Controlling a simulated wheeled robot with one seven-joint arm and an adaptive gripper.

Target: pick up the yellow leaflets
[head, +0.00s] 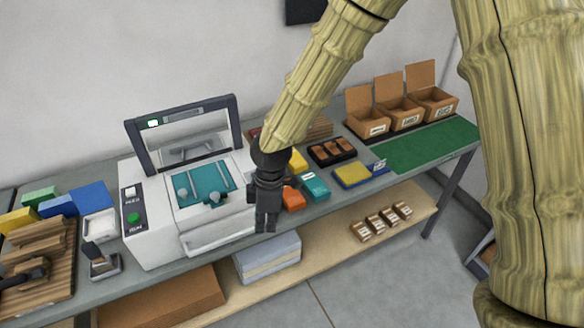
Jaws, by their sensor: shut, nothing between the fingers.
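A flat yellow stack, which looks like the yellow leaflets (352,175), lies on a blue base on the bench, right of centre, with a small blue-and-white sign beside it. Another yellow item (297,161) is partly hidden behind my arm and gripper; I cannot tell what it is. My gripper (267,224) is dark, points down and is shut and empty. It appears in front of the bench, between the white machine and the orange and teal items, left of the yellow stack.
The white machine (152,232) with a raised dark frame stands left. Orange (293,199) and teal (315,187) items and a black tray (322,154) lie near the yellow stack. A green mat (432,146) has clear room. Open cardboard boxes (368,122) stand behind it.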

